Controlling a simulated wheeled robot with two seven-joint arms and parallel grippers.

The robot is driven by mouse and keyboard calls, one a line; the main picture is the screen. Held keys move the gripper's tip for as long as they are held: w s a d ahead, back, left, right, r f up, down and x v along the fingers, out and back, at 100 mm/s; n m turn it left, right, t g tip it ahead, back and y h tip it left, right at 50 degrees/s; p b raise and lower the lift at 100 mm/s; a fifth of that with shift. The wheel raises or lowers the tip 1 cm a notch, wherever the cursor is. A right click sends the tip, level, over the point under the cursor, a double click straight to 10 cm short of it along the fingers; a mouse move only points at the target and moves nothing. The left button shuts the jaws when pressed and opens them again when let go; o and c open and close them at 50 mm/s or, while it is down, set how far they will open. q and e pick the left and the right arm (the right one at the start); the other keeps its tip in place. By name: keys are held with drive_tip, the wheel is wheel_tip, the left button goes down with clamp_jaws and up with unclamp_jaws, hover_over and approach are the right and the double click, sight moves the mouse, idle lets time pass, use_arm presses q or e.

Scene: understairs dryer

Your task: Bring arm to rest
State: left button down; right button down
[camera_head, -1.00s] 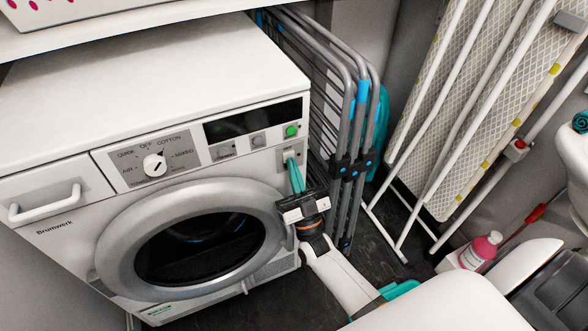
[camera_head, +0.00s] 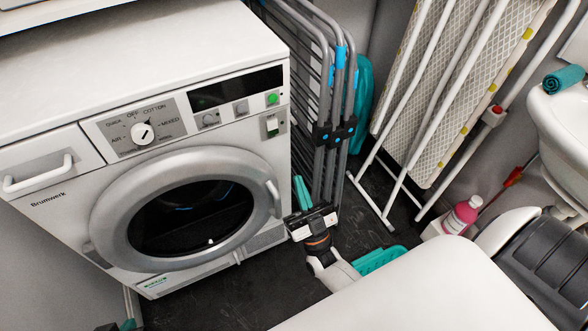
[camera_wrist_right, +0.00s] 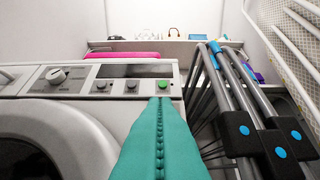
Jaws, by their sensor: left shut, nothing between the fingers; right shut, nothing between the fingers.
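My left gripper (camera_head: 127,325) barely shows at the bottom left edge, a dark and teal tip in front of the dryer. The white dryer (camera_head: 130,65) has a shut round door (camera_head: 195,220), a dial (camera_head: 142,133) pointing up near OFF, and a green button (camera_head: 272,99).
A grey folded drying rack (camera_head: 340,110) stands close to the right of the dryer and my right gripper. An ironing board (camera_head: 460,90) leans farther right. A pink bottle (camera_head: 461,215) and a white basin (camera_head: 560,115) are at the right. Dark floor (camera_head: 230,295) is open before the dryer.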

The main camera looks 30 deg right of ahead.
drive_tip(key=shift+s+f, duration=0.25)
idle(0.4)
